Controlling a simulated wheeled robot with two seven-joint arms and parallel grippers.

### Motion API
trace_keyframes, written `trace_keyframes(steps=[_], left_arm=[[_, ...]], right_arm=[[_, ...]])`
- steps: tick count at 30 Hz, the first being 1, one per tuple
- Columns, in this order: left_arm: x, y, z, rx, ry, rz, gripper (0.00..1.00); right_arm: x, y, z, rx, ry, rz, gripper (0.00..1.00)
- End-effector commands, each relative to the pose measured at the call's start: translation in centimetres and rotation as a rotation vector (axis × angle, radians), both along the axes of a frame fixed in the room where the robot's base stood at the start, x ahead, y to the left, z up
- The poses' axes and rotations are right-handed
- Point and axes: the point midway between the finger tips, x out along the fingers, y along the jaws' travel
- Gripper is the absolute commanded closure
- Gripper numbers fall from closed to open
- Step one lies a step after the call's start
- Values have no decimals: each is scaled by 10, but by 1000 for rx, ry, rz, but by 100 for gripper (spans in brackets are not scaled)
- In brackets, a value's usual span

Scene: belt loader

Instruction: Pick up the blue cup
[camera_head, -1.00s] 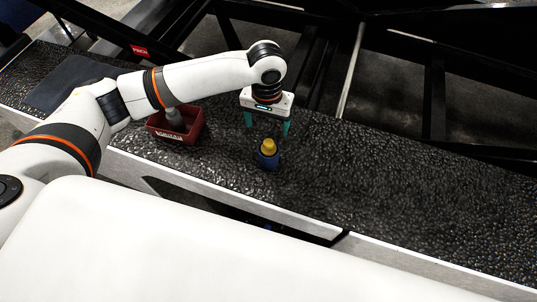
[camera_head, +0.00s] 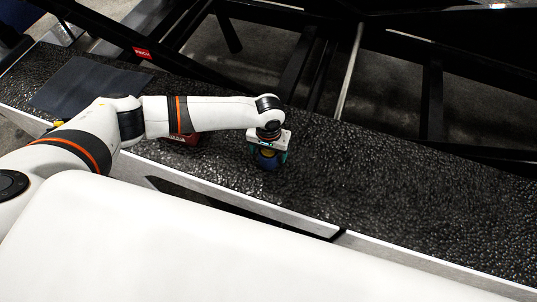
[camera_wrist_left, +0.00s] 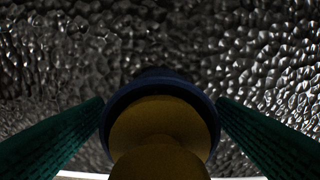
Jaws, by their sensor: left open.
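The blue cup (camera_head: 267,163) stands on the black textured belt, with something yellow inside it. My left gripper (camera_head: 268,158) is directly above and around the cup, pointing down. Its green fingers (camera_wrist_left: 160,122) are open, one on each side of the cup. The gripper body hides much of the cup in the head view. Whether the fingers touch the cup cannot be told. My right gripper is not in view.
A dark red bin (camera_head: 190,138) stands on the belt to the left, mostly hidden under my left arm. A dark flat mat (camera_head: 85,82) lies at the far left. The belt (camera_head: 400,200) right of the cup is clear. A black metal frame (camera_head: 430,90) runs behind.

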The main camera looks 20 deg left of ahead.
Motion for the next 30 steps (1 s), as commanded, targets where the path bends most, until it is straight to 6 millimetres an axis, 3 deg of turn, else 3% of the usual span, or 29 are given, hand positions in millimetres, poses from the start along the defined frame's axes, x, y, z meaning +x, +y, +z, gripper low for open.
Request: trace_keyframes(steps=[5,15,23,30], left_arm=[[0,0,0,0,0,0,21],[0,0,0,0,0,0,74],[1,0,3,-2,-2,0,75],[1,-1,40,-5,-4,-2,75]], right_arm=[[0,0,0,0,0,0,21],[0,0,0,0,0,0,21],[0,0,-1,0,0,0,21],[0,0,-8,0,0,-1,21]])
